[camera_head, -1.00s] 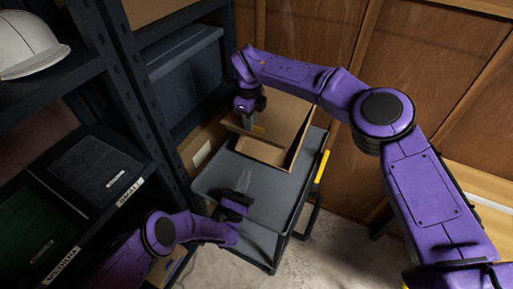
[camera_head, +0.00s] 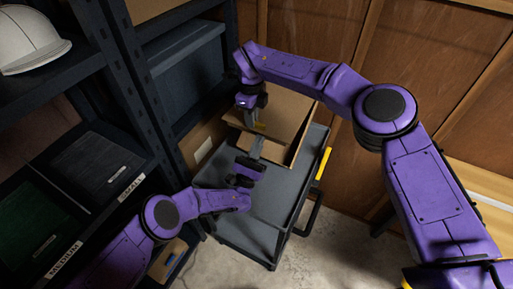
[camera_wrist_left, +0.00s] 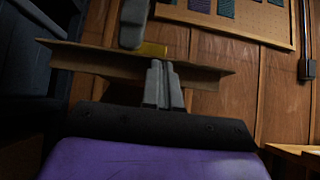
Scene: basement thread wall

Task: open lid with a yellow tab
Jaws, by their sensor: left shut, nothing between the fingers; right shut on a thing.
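A brown cardboard box (camera_head: 285,118) stands on the far part of a grey cart. Its lid has a yellow tab (camera_head: 260,127), which also shows in the left wrist view (camera_wrist_left: 152,49). My right gripper (camera_head: 251,121) comes from above and is shut at the lid's near edge beside the tab; its exact hold is partly hidden. My left gripper (camera_head: 257,144) is shut and empty at the near side of the box. In the left wrist view, its fingertips (camera_wrist_left: 163,68) overlap the lid's edge just below the tab; contact is unclear.
A wooden wall is behind.

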